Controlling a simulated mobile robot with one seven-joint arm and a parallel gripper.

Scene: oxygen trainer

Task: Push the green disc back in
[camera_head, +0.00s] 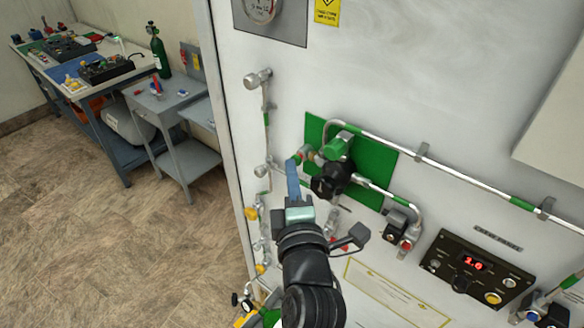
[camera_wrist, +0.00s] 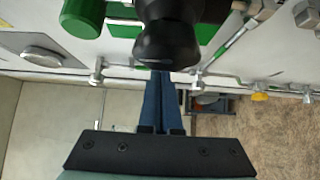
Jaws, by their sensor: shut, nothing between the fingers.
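A green round cap (camera_head: 337,147), the only disc-like green part that I see, sits on the green backing plate (camera_head: 372,160) on the white panel. It also shows in the wrist view (camera_wrist: 82,17), at the upper left. I cannot tell how far it stands out. A black round knob (camera_head: 332,180) is just below it and fills the top middle of the wrist view (camera_wrist: 167,38). My gripper (camera_head: 292,166) is shut and empty, its blue fingers left of the black knob. In the wrist view, the fingertips (camera_wrist: 161,73) are partly hidden behind the knob.
Silver pipes with green bands (camera_head: 440,167) run along the panel. A control box with a red display (camera_head: 475,265) is at the lower right. Small valves line the panel's left edge. A grey side table (camera_head: 180,103) and workbench stand at the left. Floor there is clear.

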